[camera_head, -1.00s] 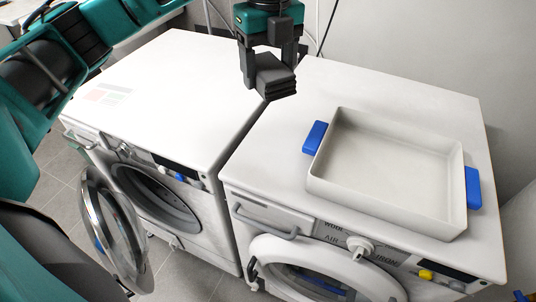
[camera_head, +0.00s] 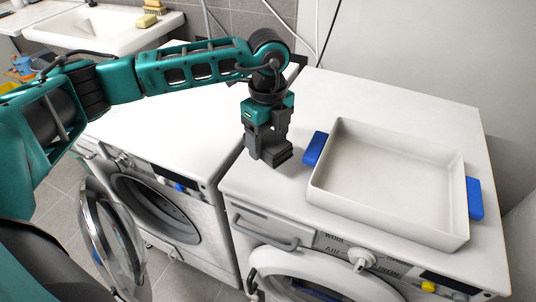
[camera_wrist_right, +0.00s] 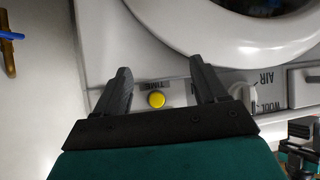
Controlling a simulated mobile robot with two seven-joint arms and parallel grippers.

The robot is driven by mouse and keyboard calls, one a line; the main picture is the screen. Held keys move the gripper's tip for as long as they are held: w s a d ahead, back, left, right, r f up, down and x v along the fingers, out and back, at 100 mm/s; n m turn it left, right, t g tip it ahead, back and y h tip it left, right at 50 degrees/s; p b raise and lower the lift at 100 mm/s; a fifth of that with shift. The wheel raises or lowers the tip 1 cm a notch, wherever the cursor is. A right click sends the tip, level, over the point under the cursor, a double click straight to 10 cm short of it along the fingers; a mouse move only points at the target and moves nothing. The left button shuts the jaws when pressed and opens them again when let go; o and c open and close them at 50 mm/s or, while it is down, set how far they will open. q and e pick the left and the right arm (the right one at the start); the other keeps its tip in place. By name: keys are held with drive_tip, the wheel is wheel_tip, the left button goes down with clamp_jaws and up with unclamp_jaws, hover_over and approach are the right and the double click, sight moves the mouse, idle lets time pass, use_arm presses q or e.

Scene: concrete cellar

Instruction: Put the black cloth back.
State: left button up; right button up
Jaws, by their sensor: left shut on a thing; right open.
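The black cloth (camera_head: 276,154) is a small, dark folded stack. My left gripper (camera_head: 265,137) is shut on it, pointing down at the left part of the right-hand machine's white top (camera_head: 330,95). I cannot tell whether the cloth touches that top. A white tray (camera_head: 385,180) with blue handles stands on the same top, to the right of the cloth and apart from it. In the right wrist view my right gripper (camera_wrist_right: 160,72) is open and empty, in front of a machine's control panel with a yellow button (camera_wrist_right: 156,99).
The left-hand machine (camera_head: 150,115) stands beside the right-hand one, with its round door (camera_head: 112,238) open. A sink (camera_head: 95,30) with a sponge (camera_head: 147,20) is at the back left. The machine top behind the tray is clear.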

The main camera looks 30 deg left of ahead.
sight(268, 137)
use_arm(q)
drive_tip(key=shift+f, duration=2.5)
drive_tip(key=shift+f, duration=0.1)
drive_tip(key=o, duration=0.9)
drive_tip(key=shift+o, duration=0.2)
wheel_tip(268, 137, up, 12)
drive_tip(key=shift+r, duration=0.15)
